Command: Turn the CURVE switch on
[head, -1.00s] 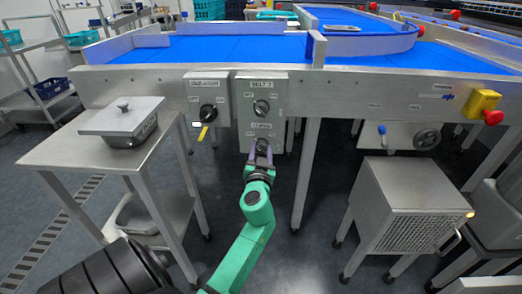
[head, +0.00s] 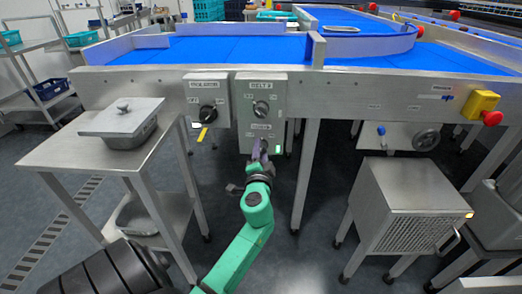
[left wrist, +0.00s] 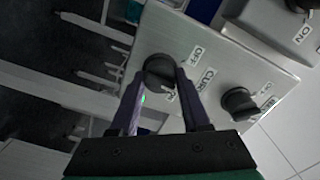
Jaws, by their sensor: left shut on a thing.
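The CURVE switch is a round black knob (left wrist: 159,71) low on the grey BELT 2 control box (head: 246,104). OFF and ON labels show beside it in the left wrist view. My left gripper (head: 260,147) reaches up to it from below, and its two purple fingers (left wrist: 156,82) are shut on the knob. A small green light (head: 278,149) glows on the box beside the knob. The fingers partly hide the knob, and I cannot read its pointer. My right gripper is not in view.
The BELT 2 knob (head: 261,109) sits above on the same box. The ISOLATOR box (head: 207,97) with a black switch and yellow tag is to its left. A steel side table (head: 75,151) stands left, a vented steel cabinet (head: 408,205) right. Open floor lies between.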

